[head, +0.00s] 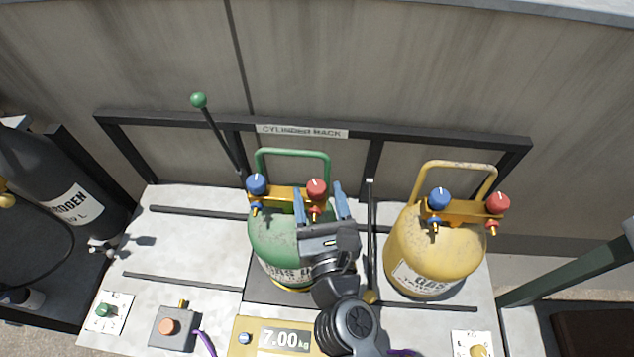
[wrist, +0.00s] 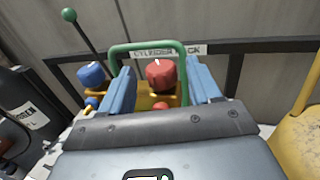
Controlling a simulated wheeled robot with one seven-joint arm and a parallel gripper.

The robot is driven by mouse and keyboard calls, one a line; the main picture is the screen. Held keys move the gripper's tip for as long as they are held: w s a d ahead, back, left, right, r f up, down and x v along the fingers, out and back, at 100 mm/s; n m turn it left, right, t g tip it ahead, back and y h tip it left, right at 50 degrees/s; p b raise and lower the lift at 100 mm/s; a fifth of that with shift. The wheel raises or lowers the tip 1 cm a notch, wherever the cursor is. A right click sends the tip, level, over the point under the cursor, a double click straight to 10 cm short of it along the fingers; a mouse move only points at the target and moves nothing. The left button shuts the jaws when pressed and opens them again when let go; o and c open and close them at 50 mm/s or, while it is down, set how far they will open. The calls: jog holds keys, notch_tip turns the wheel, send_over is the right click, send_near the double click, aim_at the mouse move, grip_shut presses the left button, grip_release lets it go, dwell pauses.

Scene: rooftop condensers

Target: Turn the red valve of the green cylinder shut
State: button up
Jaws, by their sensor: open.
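The green cylinder (head: 270,236) stands upright on the scale, with a green handle at its top. Its red valve (head: 317,187) sits at the right end of a brass manifold, with a white mark on top. The blue valve (head: 257,184) is at the left end. My gripper (head: 318,190) is open, with its two blue fingers pointing towards the red valve. In the wrist view, the red valve (wrist: 161,75) shows between the fingertips, with a gap on each side; I cannot tell how far ahead of the tips it lies. My gripper hides part of the cylinder's right side.
A yellow cylinder (head: 428,255) with its own blue and red valves stands to the right. A green-knobbed lever (head: 199,101) rises at the back left. The rack's black frame (head: 420,133) runs behind. A dark nitrogen bottle (head: 50,180) stands far left. The scale (head: 284,339) reads 7.00 kg.

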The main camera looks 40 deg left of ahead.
jog(key=shift+x, duration=1.45)
jog(key=c, duration=1)
jog(key=shift+f+b, duration=0.1)
jog(key=shift+b, duration=0.3)
jog(key=shift+f+m+t+h+b, duration=0.15)
jog(key=shift+m+t+h+b, duration=0.4)
jog(key=shift+b, duration=0.4)
jog(key=shift+m+t+h+b, duration=0.55)
jog(key=shift+t+h+b, duration=0.15)
jog(key=shift+b, duration=0.4)
jog(key=shift+r+m+t+h+b, duration=0.1)
jog(key=shift+m+t+h+b, duration=0.7)
jog(key=shift+h, duration=0.6)
jog(key=shift+r+m+t+h+b, duration=0.1)
jog(key=shift+m+t+h+b, duration=0.35)
jog(key=shift+m+h+b, duration=0.6)
jog(key=shift+d+m+h, duration=0.1)
jog(key=shift+m+h, duration=0.15)
jog(key=shift+h, duration=0.35)
